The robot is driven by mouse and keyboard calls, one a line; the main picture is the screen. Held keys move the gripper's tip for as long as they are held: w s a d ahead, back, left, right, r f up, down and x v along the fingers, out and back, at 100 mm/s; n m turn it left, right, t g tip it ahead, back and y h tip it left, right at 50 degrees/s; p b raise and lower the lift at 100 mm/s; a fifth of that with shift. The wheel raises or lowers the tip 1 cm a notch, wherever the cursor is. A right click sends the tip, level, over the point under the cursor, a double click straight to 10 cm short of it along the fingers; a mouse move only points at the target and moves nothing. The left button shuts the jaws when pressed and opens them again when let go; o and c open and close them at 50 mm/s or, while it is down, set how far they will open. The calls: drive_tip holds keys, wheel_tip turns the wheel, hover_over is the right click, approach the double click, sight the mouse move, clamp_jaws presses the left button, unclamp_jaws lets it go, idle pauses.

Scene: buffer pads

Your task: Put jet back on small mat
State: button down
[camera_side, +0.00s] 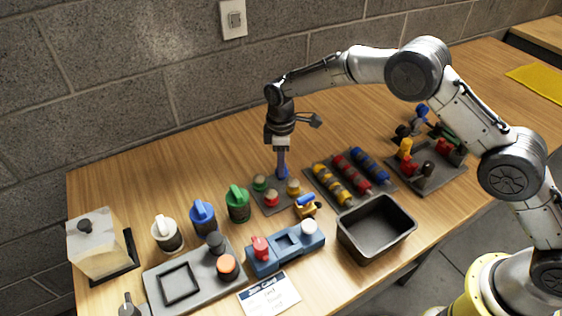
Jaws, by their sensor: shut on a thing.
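My gripper (282,170) points straight down over the back right corner of the small dark mat (257,200). It is shut on a small blue piece (284,175), mostly hidden by the fingers. I cannot tell whether this piece touches the mat. A green-topped piece (260,183), a red-topped piece (271,198) and a yellow-topped piece (293,186) stand on the mat. Nothing is clearly recognisable as the jet. A small yellow and blue toy (307,206) sits in front of the mat, and a dark grey knob (215,242) stands on the grey tray (160,283).
A black bin (350,245) stands at front right. A rack of yellow, red and blue rolls (350,175) is right of the mat. Green (238,205), blue (203,218) and white (166,234) handled pots stand left. A blue-grey block (288,250) is in front. The table behind is clear.

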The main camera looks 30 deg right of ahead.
drive_tip(key=shift+f, duration=0.35)
drive_tip(key=c, duration=0.6)
unclamp_jaws()
drive_tip(key=shift+o, duration=0.2)
